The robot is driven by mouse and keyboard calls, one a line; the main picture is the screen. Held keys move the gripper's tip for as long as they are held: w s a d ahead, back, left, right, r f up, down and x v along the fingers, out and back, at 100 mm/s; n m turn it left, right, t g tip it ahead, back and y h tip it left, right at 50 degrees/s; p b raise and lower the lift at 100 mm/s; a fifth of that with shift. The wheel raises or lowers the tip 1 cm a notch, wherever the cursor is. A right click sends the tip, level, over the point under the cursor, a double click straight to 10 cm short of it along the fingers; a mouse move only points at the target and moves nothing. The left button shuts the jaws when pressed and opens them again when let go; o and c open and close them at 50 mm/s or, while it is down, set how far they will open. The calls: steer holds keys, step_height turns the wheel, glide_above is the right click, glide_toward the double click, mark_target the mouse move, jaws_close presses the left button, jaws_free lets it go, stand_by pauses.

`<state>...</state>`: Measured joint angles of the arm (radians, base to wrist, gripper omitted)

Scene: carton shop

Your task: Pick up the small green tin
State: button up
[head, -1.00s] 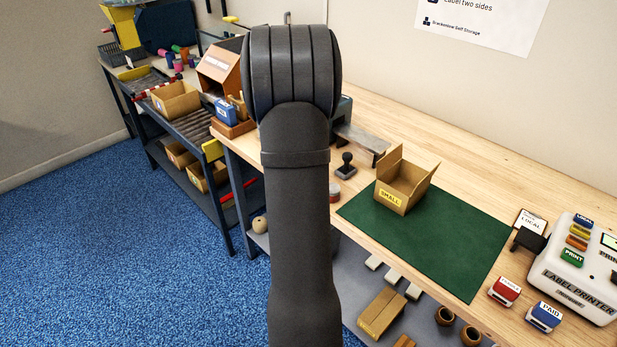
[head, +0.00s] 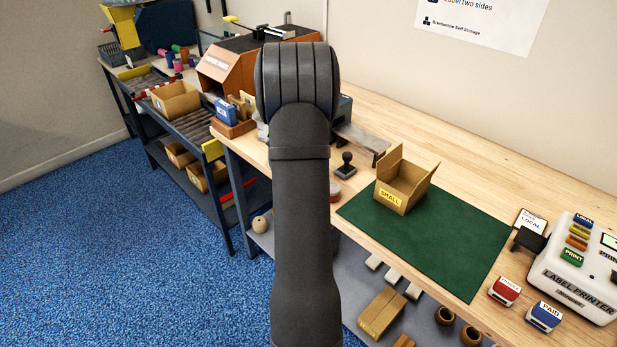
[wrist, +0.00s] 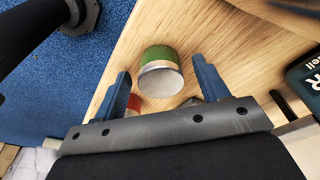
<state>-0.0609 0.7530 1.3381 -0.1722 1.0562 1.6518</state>
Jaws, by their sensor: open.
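The small green tin (wrist: 158,54) stands on the wooden bench top in the wrist view, its side green and its round end face pale silver. My gripper (wrist: 160,67) is open, with one blue-grey finger on each side of the tin in the picture. Clear wood shows between the tin and both fingers, and nothing is held. How far the fingertips are above the bench is hard to tell. In the head view my arm hides the tin and the gripper.
A red item (wrist: 133,102) shows near the left finger. A dark lettered box (wrist: 308,75) is at the right edge. In the head view, a stamp (head: 346,166), a green mat (head: 440,247) and an open SMALL carton (head: 402,187) lie right of my arm. The bench edge is close.

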steer(key=c, duration=1.1)
steer(key=shift+r, duration=0.15)
